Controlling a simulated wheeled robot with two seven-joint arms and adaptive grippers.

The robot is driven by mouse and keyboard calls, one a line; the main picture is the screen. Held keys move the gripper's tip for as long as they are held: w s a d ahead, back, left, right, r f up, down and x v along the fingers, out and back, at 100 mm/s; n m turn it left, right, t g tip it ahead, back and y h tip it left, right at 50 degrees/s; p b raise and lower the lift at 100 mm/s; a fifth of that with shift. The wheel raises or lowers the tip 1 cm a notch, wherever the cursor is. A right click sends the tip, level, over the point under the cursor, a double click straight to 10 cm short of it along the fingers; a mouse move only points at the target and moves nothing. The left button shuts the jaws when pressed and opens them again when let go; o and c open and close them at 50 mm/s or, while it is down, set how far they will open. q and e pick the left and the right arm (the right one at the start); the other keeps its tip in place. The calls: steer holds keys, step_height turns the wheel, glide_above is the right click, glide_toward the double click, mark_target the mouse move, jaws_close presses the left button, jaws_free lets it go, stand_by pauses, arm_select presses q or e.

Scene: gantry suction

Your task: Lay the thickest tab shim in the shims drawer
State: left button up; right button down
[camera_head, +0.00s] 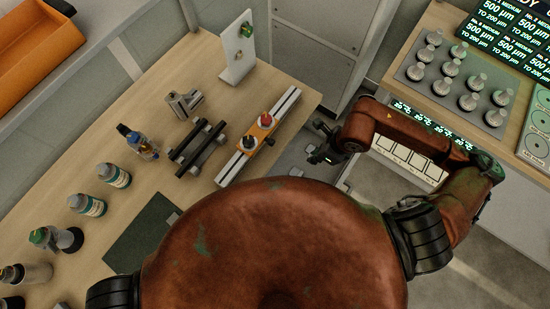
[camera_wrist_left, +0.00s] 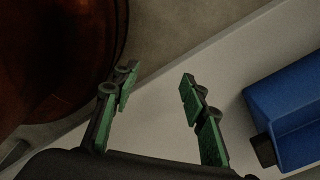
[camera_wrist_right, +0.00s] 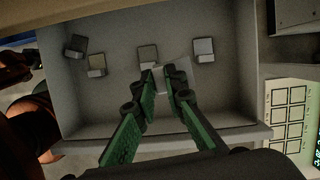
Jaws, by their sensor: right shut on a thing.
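My right gripper (camera_wrist_right: 168,78) is shut on a thin light-grey tab shim (camera_wrist_right: 181,76), partly hidden by the fingers. It is over an open grey drawer (camera_wrist_right: 222,112), above its front part. In the drawer lie several small grey tabs with dark parts: two at the left (camera_wrist_right: 75,46) (camera_wrist_right: 97,66), one at the middle (camera_wrist_right: 148,53) and one at the right (camera_wrist_right: 203,48). Their thicknesses are hard to compare. In the head view the right gripper (camera_head: 324,146) is beside the bench, over the partly hidden drawer (camera_head: 293,157). My left gripper (camera_wrist_left: 157,90) is open and empty.
The wooden bench (camera_head: 190,70) holds bottles, a rail with an orange block (camera_head: 257,134) and a white stand (camera_head: 237,52). A panel with pale squares (camera_head: 408,158) and a rack of knobs (camera_head: 448,75) are at the right. A blue box (camera_wrist_left: 287,112) is near the left gripper.

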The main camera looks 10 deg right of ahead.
steer(key=shift+s+f+m, duration=0.1)
steer(key=shift+s+m, duration=0.1)
steer(key=shift+m, duration=0.4)
steer(key=shift+w+f, duration=0.15)
steer(key=shift+w, duration=0.2)
glide_toward(303, 139)
steer(key=s+a+r, duration=0.2)
steer(key=s+r, duration=0.1)
steer(key=s, duration=0.1)
steer(key=w+f, duration=0.1)
steer(key=w+f+b, duration=0.1)
steer(key=w+f, duration=0.1)
steer(key=f, duration=0.1)
steer(key=shift+w+d, duration=0.3)
steer(key=shift+w+d+f, duration=0.1)
steer(key=shift+w+f, duration=0.45)
steer(key=shift+f, duration=0.05)
steer(key=shift+f+b, duration=0.35)
steer(key=shift+f, duration=1.25)
arm_select(q)
steer(key=shift+s+f, duration=0.9)
